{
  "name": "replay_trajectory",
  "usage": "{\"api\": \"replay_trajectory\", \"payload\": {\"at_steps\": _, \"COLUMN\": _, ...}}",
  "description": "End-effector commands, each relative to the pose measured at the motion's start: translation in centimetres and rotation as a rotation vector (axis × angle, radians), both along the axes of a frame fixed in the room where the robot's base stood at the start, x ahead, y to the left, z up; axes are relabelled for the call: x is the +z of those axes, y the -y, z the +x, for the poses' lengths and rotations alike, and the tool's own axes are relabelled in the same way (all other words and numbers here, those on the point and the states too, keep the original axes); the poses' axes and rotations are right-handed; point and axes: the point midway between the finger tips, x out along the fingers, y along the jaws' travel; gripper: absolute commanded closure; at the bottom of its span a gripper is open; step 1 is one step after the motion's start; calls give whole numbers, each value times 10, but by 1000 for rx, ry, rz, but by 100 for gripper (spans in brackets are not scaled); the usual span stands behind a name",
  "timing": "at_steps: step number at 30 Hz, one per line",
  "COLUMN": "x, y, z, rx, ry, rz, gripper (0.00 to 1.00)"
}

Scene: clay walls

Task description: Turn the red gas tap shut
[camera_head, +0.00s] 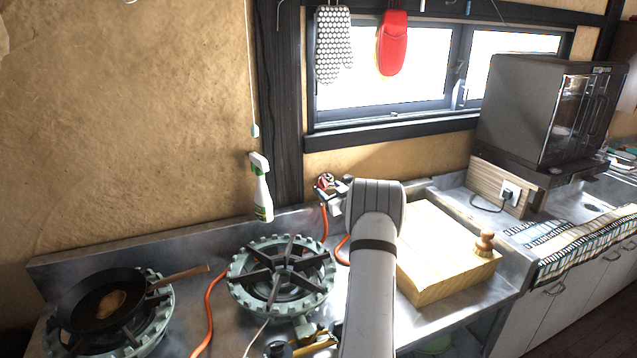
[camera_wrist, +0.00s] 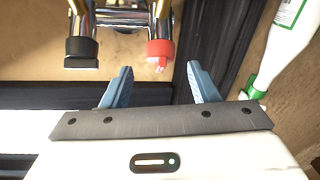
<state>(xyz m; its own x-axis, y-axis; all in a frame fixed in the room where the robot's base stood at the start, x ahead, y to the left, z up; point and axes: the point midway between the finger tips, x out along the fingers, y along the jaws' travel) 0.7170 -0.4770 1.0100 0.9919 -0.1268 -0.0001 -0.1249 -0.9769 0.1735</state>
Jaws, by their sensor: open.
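The red gas tap (camera_wrist: 160,50) is a small red handle on a chrome pipe fitting (camera_wrist: 120,16) in the wrist view. A similar black tap (camera_wrist: 81,52) sits to its left on the same fitting. My gripper (camera_wrist: 160,68) is open, its two blue fingers spread and empty. The red tap appears between and just beyond the fingertips, with no contact visible. In the head view, the red tap (camera_head: 325,182) shows small near the wall below the window post, and my arm hides most of the gripper.
A green-and-white spray bottle (camera_head: 262,190) stands left of the taps; its nozzle shows near my right finger in the wrist view. An orange hose (camera_head: 209,305) runs by the burner (camera_head: 281,277). A pan (camera_head: 100,300) and a wooden block (camera_head: 440,250) occupy the counter.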

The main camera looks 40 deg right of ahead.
Motion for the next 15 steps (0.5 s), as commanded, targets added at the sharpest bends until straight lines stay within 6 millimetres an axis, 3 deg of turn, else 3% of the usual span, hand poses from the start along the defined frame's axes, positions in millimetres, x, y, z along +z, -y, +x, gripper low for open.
{"api": "replay_trajectory", "payload": {"at_steps": 15, "x": 0, "y": 7, "z": 65, "rx": 2, "ry": 1, "rz": 1, "gripper": 45}}
